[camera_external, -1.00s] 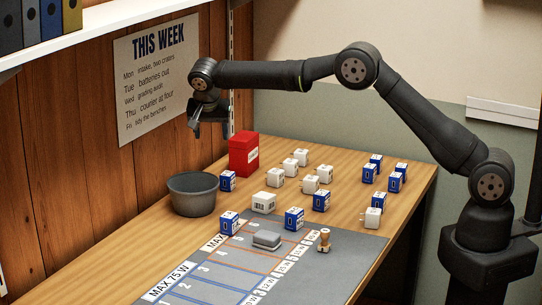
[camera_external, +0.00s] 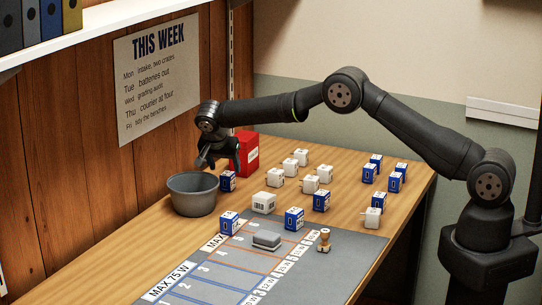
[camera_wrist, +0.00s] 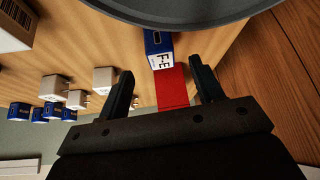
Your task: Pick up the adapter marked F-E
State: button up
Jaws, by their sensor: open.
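The adapter marked F-E (camera_wrist: 160,50) is a blue box with a white label, seen in the wrist view just beyond and between my fingertips. In the external view it is the blue adapter (camera_external: 228,181) standing on the table between the grey bowl and the red box. My gripper (camera_external: 218,158) is above and slightly behind it, pointing down. In the wrist view my gripper (camera_wrist: 166,82) is open, with nothing between its fingers but a view of the red box behind.
The grey bowl (camera_external: 192,194) stands close to the left of the adapter. The red box (camera_external: 250,152) is close behind it. Several white and blue adapters stand to the right. A grey mat (camera_external: 345,262) with marked lanes lies in front.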

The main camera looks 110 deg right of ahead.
aim_at(228, 173)
jog(key=x, duration=0.7)
jog(key=shift+s+d, duration=0.1)
jog(key=shift+d, duration=0.1)
jog(key=shift+c, duration=0.4)
jog(key=c, duration=1)
